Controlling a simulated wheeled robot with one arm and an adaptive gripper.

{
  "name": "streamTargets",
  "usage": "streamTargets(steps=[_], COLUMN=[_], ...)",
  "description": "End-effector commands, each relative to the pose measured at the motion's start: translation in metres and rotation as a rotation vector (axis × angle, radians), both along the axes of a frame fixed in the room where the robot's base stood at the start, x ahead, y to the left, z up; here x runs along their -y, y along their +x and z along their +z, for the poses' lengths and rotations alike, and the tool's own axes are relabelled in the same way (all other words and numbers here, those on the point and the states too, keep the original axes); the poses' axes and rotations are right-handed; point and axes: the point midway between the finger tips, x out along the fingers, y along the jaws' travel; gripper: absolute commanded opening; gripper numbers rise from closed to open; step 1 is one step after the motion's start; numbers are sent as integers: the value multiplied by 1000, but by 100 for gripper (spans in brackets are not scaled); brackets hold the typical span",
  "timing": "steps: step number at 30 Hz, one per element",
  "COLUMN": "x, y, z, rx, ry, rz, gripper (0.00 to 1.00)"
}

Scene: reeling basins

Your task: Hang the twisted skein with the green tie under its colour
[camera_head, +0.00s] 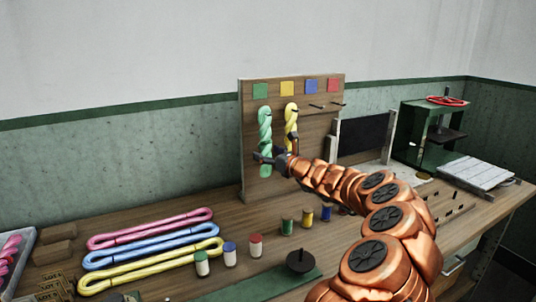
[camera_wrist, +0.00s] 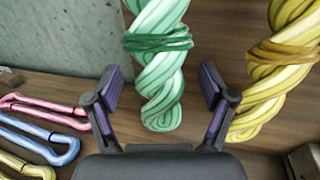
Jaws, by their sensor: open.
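My gripper (camera_head: 268,160) is at the lower part of the skein. In the wrist view my gripper (camera_wrist: 160,95) has its fingers apart, one on each side of the skein's lower end, with gaps between.
Pink (camera_head: 150,228), blue (camera_head: 150,246) and yellow (camera_head: 150,267) loops lie at left. Small jars stand in front.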

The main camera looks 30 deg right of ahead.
Motion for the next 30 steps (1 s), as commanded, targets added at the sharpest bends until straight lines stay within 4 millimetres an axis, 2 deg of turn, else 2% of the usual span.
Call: streamTargets(steps=[7,11,30], x=[0,2,16], y=[-1,-8,-92], z=[0,0,1], rx=[0,0,1], ry=[0,2,0], rz=[0,-1,-2], gripper=[83,83,83])
